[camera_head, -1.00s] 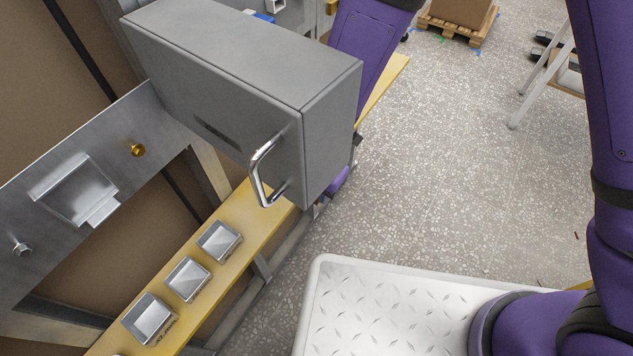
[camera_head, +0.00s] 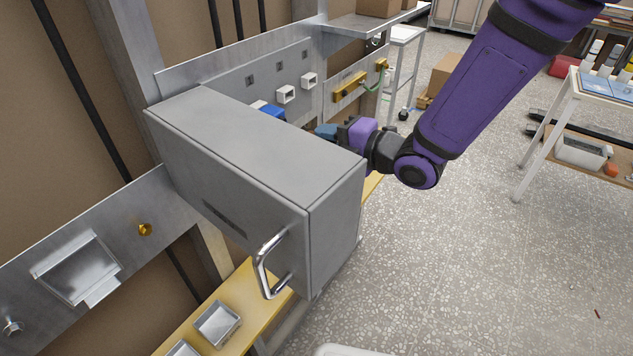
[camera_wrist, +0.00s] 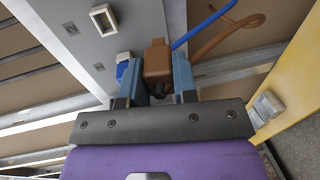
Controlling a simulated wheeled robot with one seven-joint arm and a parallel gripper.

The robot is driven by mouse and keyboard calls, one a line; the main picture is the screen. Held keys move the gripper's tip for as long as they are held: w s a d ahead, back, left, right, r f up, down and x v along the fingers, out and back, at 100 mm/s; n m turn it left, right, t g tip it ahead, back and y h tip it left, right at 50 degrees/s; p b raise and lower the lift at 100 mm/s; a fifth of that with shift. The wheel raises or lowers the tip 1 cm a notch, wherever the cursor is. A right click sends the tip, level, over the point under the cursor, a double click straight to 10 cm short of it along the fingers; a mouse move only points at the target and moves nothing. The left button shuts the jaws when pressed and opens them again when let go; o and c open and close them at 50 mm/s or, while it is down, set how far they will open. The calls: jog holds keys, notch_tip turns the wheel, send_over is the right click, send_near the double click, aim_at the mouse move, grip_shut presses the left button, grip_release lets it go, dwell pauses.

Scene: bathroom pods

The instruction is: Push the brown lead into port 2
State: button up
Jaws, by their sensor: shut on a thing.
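The brown lead's plug (camera_wrist: 157,62) is between the two blue fingers of my gripper (camera_wrist: 158,84) in the wrist view. My gripper is shut on it, and its brown cable (camera_wrist: 225,38) curves away to the upper right. The grey port panel (camera_wrist: 140,20) is to the left, with a white-framed open port (camera_wrist: 103,20) and a blue plug (camera_wrist: 122,72) at another port. In the head view, two white ports (camera_head: 286,95) (camera_head: 309,80) show on the panel. My gripper (camera_head: 326,131) is in front of the panel, behind the grey box; the brown plug is hidden there. I cannot read port numbers.
The grey box (camera_head: 250,150) with a metal handle (camera_head: 262,265) juts out close to my gripper. A blue cable (camera_wrist: 200,25) passes beside the brown plug in the wrist view. A brass bar (camera_head: 348,88) is further along the panel.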

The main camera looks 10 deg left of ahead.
notch_tip(320, 180, up, 6)
jog(key=w+d+t+y, duration=0.1)
jog(key=d, duration=0.1)
jog(key=shift+f+y, duration=0.25)
jog(key=shift+y, duration=0.15)
jog(key=shift+w+d, duration=0.1)
jog(key=shift+x, duration=2.85)
jog(key=shift+x, duration=1.4)
jog(key=o, duration=1)
jog(key=v, duration=1.1)
